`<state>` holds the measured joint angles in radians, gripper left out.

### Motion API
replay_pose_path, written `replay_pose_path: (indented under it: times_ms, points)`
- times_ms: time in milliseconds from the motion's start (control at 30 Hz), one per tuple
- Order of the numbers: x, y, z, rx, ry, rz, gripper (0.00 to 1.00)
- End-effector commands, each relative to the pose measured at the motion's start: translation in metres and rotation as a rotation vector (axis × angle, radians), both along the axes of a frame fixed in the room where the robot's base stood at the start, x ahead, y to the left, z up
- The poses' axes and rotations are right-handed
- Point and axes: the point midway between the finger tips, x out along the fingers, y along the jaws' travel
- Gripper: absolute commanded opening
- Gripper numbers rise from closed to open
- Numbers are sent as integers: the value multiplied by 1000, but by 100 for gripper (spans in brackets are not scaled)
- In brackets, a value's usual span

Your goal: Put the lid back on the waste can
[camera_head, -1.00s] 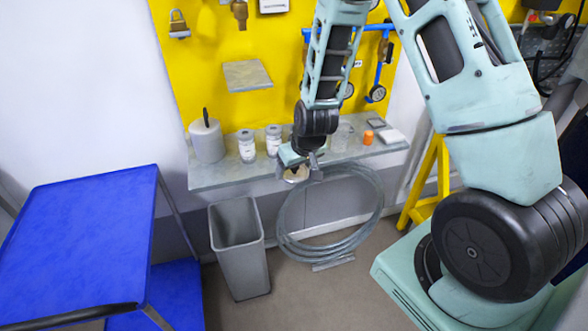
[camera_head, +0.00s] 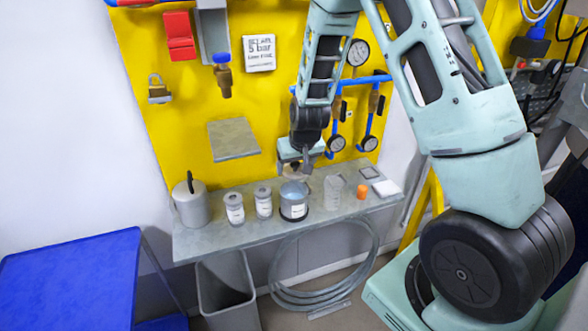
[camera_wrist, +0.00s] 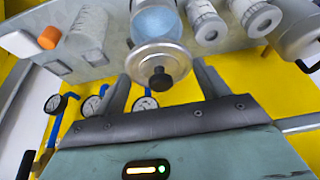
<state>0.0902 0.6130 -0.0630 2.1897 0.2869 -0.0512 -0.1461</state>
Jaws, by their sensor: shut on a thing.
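The lid, a round metal disc with a black knob (camera_wrist: 161,77), is held between the two fingers of my gripper (camera_wrist: 163,88). In the head view my gripper (camera_head: 300,168) is above the shelf, with the lid's pale edge (camera_head: 292,174) partly hidden by the fingers. Just below the lid stands an open can with blue contents and a white label (camera_head: 294,208), upright on the shelf. In the wrist view this can (camera_wrist: 156,22) lies just beyond the lid, which overlaps its near edge. The lid appears apart from the can.
On the grey shelf (camera_head: 225,237) stand two labelled white jars (camera_head: 234,208), a grey canister with a black handle (camera_head: 190,205), a clear beaker (camera_head: 332,192) and an orange cap (camera_head: 362,191). A grey bin (camera_head: 226,290) and coiled hose (camera_head: 315,298) are below.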

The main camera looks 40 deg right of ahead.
Motion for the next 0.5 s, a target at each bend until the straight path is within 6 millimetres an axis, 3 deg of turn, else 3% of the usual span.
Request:
replay_pose_path:
  times_ms: [267,500]
  points:
    - [0,-1,-5,1,0,-4,52]
    - [0,-2,-24,0,0,-5,52]
